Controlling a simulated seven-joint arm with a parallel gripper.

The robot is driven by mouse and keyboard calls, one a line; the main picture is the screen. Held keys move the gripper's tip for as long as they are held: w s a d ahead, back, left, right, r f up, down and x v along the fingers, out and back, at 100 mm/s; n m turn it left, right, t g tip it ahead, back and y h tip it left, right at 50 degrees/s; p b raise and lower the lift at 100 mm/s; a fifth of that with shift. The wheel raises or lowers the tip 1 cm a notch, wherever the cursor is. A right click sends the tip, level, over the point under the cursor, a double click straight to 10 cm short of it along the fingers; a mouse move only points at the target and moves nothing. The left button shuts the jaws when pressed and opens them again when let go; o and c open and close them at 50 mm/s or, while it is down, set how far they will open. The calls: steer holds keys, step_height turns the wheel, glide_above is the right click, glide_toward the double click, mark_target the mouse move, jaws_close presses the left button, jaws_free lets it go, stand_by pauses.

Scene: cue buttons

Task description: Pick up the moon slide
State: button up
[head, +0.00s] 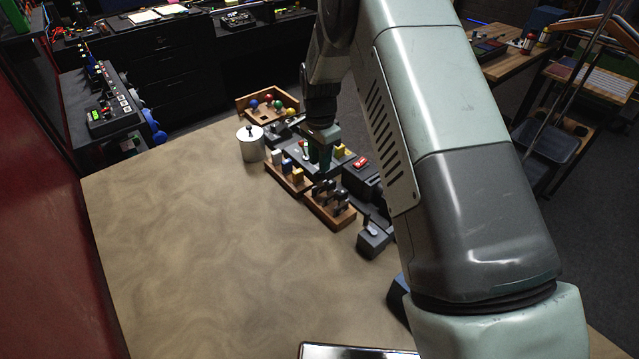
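My gripper (322,152) is over the cluster of small items at the back right of the table, pointing down. It is small and dark here, and I cannot tell whether its fingers are open or shut, or hold anything. A wooden rack (332,212) with several dark upright pieces stands just in front of it. Another wooden rack (290,181) with white, blue and brown pieces is to its left. I cannot make out a moon mark on any piece, so I cannot tell which is the moon slide. My arm hides part of the cluster's right side.
A white lidded canister (251,146) stands left of the racks. A wooden tray (243,104) with coloured balls is behind. A dark box with a red top (361,162) and a grey lever box (373,243) are to the right.

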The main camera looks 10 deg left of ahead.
mark_target(319, 181)
step_height(319, 181, down, 8)
steer(key=shift+r, duration=0.15)
stand_by(0.3)
steer(key=shift+c, duration=0.3)
jaws_close()
